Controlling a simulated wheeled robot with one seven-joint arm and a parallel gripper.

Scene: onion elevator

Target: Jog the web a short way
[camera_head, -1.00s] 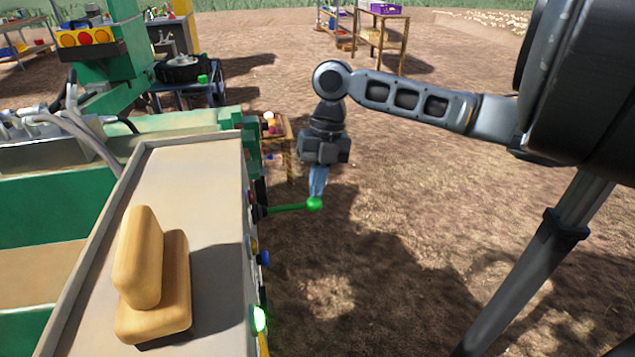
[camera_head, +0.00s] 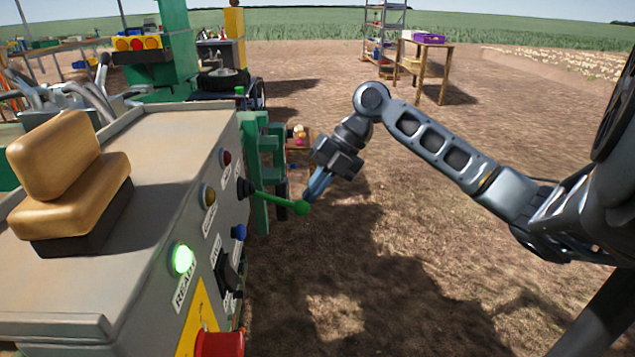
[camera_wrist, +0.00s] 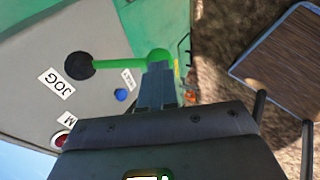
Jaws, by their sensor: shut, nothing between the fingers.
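A green jog lever with a ball knob (camera_head: 301,208) sticks out from a black pivot on the side panel of a grey control box (camera_head: 150,190). In the wrist view the lever (camera_wrist: 115,62) shows with a "JOG" label (camera_wrist: 56,84) beside its pivot. My gripper (camera_head: 314,190) is shut and empty, with its fingertips at the knob. In the wrist view my gripper (camera_wrist: 158,72) overlaps the knob's lower edge. It seems to touch the knob, but firm contact is hard to tell. A green lamp (camera_head: 182,259) labelled "READY" is lit.
A red button (camera_head: 219,344) sits low on the panel, with a blue button (camera_head: 238,232) and a black switch (camera_head: 227,271) above it. Bare soil to the right is open. A wooden table (camera_head: 425,60) stands behind.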

